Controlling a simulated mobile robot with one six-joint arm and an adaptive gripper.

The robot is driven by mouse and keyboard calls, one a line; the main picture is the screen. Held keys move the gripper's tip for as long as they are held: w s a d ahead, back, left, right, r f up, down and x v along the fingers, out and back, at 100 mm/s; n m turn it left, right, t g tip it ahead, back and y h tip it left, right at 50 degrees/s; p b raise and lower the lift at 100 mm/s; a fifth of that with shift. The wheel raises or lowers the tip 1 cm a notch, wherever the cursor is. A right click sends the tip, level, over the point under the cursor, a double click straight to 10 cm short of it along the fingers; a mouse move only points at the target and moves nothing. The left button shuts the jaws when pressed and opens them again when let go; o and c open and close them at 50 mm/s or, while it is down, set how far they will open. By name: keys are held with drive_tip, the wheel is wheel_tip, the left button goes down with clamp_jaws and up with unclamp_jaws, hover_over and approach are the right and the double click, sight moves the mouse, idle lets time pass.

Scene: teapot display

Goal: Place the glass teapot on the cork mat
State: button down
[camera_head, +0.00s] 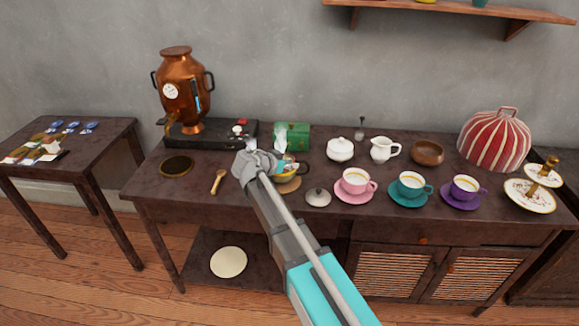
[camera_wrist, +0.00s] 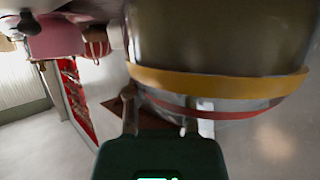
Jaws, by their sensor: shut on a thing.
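The glass teapot (camera_head: 290,174), with a yellowish lower part and a dark handle on its right, is at the front middle of the table, partly hidden by my gripper (camera_head: 266,164). My gripper is shut on its left side. In the wrist view a large rounded grey-olive body with a yellow band (camera_wrist: 215,85), apparently the teapot, fills the upper right. A tan patch, apparently the cork mat (camera_head: 294,188), shows directly below the teapot. I cannot tell whether the teapot touches it.
A loose lid (camera_head: 317,197) lies just right of the mat, with a pink cup (camera_head: 355,181) beyond it. A green box (camera_head: 292,136) and a white sugar pot (camera_head: 340,149) stand behind. A wooden spoon (camera_head: 218,181) and dark round mat (camera_head: 176,166) lie left.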

idle(0.3)
drive_tip(key=shift+c, duration=2.2)
unclamp_jaws()
drive_tip(key=shift+s+a+r, duration=0.1)
drive_tip(key=shift+r, duration=0.05)
drive_tip(key=p+v, duration=0.5)
drive_tip(key=v, duration=0.6)
drive_tip(key=shift+s+a, duration=0.25)
drive_tip(key=shift+a, duration=0.05)
drive_tip(key=shift+d, duration=0.1)
